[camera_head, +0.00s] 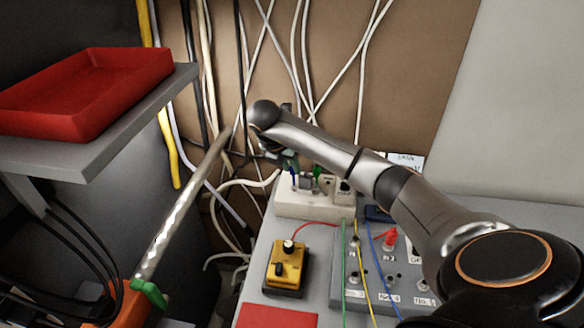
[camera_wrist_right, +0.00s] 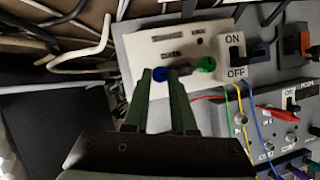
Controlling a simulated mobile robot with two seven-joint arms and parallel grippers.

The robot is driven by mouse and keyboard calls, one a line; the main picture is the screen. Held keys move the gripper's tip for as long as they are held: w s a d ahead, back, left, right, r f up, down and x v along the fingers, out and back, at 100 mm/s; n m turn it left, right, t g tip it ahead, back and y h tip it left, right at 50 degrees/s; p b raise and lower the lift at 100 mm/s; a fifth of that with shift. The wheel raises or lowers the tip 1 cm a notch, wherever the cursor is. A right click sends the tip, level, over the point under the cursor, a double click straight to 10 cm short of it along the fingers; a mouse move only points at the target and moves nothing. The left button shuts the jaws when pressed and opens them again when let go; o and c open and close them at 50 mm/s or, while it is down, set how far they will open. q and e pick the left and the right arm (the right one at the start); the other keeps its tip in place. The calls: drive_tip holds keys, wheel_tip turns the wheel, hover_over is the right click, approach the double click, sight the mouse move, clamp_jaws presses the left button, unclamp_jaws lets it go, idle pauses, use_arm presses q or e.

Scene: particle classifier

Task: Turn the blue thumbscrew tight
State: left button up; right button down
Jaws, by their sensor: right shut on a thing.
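The blue thumbscrew (camera_head: 293,179) sits on the left side of a dark connector (camera_head: 306,182) on the white box (camera_head: 300,207). In the right wrist view the blue thumbscrew (camera_wrist_right: 159,74) shows between the green fingertips of my right gripper (camera_wrist_right: 168,78). My right gripper (camera_head: 288,163) comes down on it from behind and above, and is shut on it. A green thumbscrew (camera_wrist_right: 206,64) is on the connector's other side, outside the fingers. How far the blue thumbscrew is turned cannot be told. My left gripper is not in view.
An ON/OFF switch (camera_wrist_right: 236,53) is beside the connector. A yellow box with knobs (camera_head: 286,266) and a grey panel (camera_head: 350,292) with coloured wires stand in front. Loose cables (camera_head: 309,90) hang behind. A red tray (camera_head: 90,88) is on a shelf at left.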

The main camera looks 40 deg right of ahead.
drive_tip(key=m+g, duration=0.1)
drive_tip(key=m, duration=0.1)
drive_tip(key=m+g+b, duration=0.1)
drive_tip(key=m, duration=0.1)
drive_tip(key=m+g, duration=0.1)
drive_tip(key=m, duration=0.1)
drive_tip(key=shift+w+a+f+m+h+b, duration=0.1)
drive_tip(key=shift+w+m+h+b, duration=0.2)
drive_tip(key=shift+w+b, duration=0.05)
drive_tip(key=m+g+b, duration=0.1)
drive_tip(key=m, duration=0.2)
drive_tip(key=shift+w+b, duration=0.15)
drive_tip(key=shift+b, duration=0.25)
drive_tip(key=shift+w+m+g+y+b, duration=0.1)
drive_tip(key=shift+m+g+y+b, duration=0.55)
drive_tip(key=shift+m, duration=0.75)
drive_tip(key=c, duration=0.8)
unclamp_jaws()
drive_tip(key=shift+o, duration=0.5)
drive_tip(key=shift+d, duration=0.2)
